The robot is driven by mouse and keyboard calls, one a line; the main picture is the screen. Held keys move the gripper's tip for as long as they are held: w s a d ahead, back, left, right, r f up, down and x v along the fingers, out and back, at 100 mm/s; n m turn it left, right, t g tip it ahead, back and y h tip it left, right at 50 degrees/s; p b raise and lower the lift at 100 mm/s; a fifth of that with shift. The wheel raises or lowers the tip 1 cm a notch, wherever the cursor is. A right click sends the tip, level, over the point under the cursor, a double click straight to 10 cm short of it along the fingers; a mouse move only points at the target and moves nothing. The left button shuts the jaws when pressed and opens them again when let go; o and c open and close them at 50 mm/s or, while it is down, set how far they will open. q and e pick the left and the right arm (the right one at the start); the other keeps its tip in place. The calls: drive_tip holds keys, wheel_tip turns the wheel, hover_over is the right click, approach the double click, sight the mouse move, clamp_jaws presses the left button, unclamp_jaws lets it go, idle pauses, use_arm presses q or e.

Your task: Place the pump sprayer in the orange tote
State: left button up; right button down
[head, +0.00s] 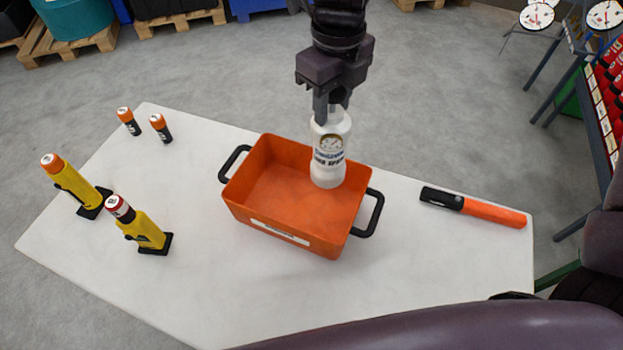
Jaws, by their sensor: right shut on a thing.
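The pump sprayer is a white bottle (329,158) with a dark printed label and a round gauge picture. It is upright in my right gripper (330,112), whose fingers are shut around its top. The orange tote (290,236) stands open on the white table, with a black handle at each end. The bottle's lower part is over or inside the back right part of the tote. I cannot tell whether its base touches the tote floor. The tote looks otherwise empty. My left gripper is not in view.
An orange and black torch (474,207) lies at the right. The front middle of the table (235,290) is clear.

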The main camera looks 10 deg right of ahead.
sight(332, 129)
wheel_tip(332, 129, down, 18)
drive_tip(key=shift+r+b, duration=0.2)
drive_tip(key=shift+b, duration=0.35)
drive_tip(key=shift+f, duration=0.1)
drive_tip(key=c, duration=0.9)
unclamp_jaws()
drive_tip(key=shift+s, duration=0.1)
wheel_tip(332, 129, up, 12)
drive_tip(key=shift+s+r, duration=0.1)
